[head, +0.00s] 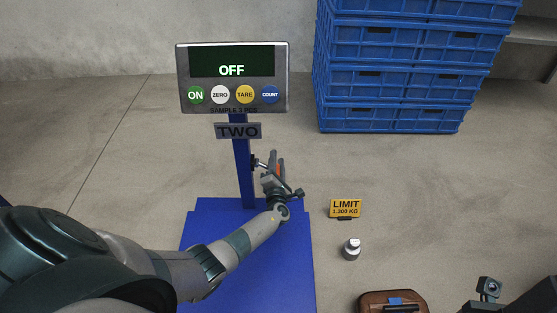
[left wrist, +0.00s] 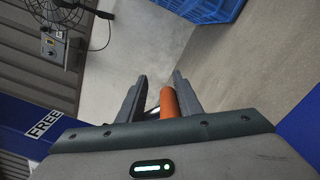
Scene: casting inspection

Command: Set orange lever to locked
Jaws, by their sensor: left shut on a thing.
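In the left wrist view the orange lever (left wrist: 169,102) lies between the two grey fingers of my left gripper (left wrist: 160,85). A FREE label (left wrist: 43,125) shows on the blue surface at the left of that view. No locked label is readable. A dark part of my right arm shows at the lower right of the head view, its fingers not visible.
The scale display (head: 231,65) reads OFF above several round buttons. A yellow LIMIT sign (head: 345,208), a small weight (head: 351,249) and a brown case (head: 377,297) are right of the blue base (head: 285,275). Blue crates (head: 390,118) are stacked behind. Open floor lies between.

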